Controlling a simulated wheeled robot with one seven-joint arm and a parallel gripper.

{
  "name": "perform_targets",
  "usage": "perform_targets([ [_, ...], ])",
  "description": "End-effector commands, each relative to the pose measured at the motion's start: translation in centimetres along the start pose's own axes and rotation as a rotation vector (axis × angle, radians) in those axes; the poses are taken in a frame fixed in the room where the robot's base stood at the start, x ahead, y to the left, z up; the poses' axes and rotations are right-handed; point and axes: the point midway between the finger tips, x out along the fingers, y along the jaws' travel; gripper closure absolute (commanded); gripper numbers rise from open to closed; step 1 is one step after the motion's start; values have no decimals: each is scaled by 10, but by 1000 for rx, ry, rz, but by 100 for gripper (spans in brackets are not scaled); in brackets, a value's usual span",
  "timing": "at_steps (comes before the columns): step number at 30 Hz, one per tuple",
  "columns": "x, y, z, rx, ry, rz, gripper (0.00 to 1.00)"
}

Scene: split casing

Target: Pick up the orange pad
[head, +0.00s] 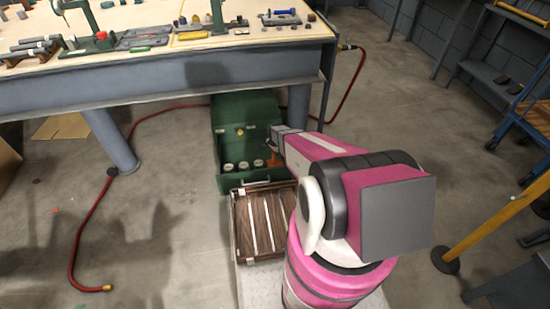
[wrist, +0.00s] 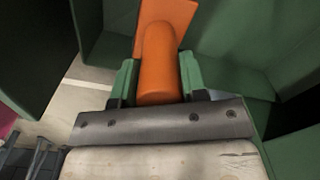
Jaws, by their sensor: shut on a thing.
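The orange pad (wrist: 162,62) is between the green fingertips of my gripper (wrist: 158,82) in the wrist view, which are shut on its rounded, handle-like part. A flatter orange part extends beyond it at the top of the picture. In the head view, a small bit of the orange pad (head: 273,160) shows below my gripper (head: 273,147), at the right side of the open green casing (head: 231,112). The arm comes in from the lower right. Whether the pad touches the casing cannot be told.
Several round pale pieces (head: 243,166) sit low in the casing. A crate with brown and pale slats (head: 238,222) stands in front of it. The workbench (head: 170,76) overhangs behind, a red hose (head: 84,225) lies on the floor, and a yellow post (head: 490,226) stands right.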

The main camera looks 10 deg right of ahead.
Motion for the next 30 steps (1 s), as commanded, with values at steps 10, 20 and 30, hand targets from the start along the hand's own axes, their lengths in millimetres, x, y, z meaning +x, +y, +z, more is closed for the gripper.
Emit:
perform_targets([
  [10,-62,1,1,0,1,-2,100],
  [20,-120,1,0,0,1,-2,100],
  [30,-153,0,0,0,0,-1,100],
])
